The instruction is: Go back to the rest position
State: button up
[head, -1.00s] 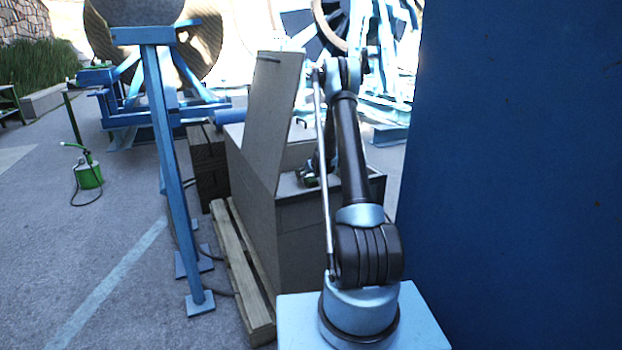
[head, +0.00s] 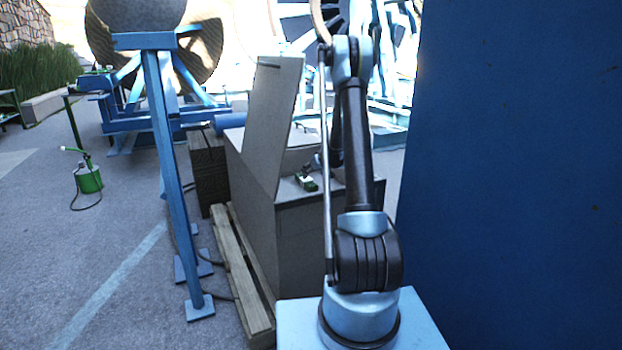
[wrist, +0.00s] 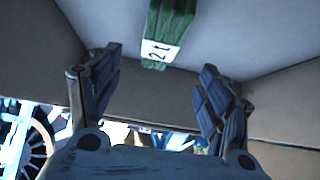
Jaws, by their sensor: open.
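My gripper (wrist: 162,82) is open in the wrist view, with its dark ridged fingers spread apart and nothing between them. A green piece with a white "2t" label (wrist: 163,30) lies on a grey surface beyond the fingertips, apart from them. In the head view the green piece (head: 309,184) lies in the open grey box (head: 305,245), near its front edge. My gripper (head: 316,163) is small there, just above the green piece and partly hidden behind my arm.
The grey box's raised lid (head: 274,125) stands close left of my arm. A large blue panel (head: 515,180) fills the right side. A blue stand (head: 170,170) and a wooden pallet (head: 240,270) are at left. Open pavement lies farther left, with a green can (head: 88,180).

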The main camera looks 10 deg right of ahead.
jog(key=s+a+r+g, duration=0.1)
jog(key=s+r, duration=0.5)
jog(key=s, duration=0.4)
jog(key=s+a+r+m+g+h, duration=0.1)
jog(key=s+r, duration=0.4)
jog(key=s, duration=0.6)
jog(key=s+r+g, duration=0.1)
jog(key=s+r, duration=0.5)
jog(key=s, duration=0.4)
jog(key=s+f+g, duration=0.1)
jog(key=s+f, duration=0.1)
jog(key=s, duration=0.9)
jog(key=s+d+f+m+g+h, duration=0.1)
jog(key=s+f, duration=0.2)
jog(key=s, duration=0.8)
jog(key=s+f+m+g, duration=0.1)
jog(key=s+f, duration=0.1)
jog(key=s, duration=0.9)
jog(key=shift+s+d+f+h, duration=0.2)
jog(key=shift+f+h, duration=0.15)
jog(key=shift+h, duration=0.05)
jog(key=shift+w, duration=0.1)
jog(key=shift+w+f, duration=0.2)
jog(key=shift+w, duration=0.15)
jog(key=shift+c, duration=0.2)
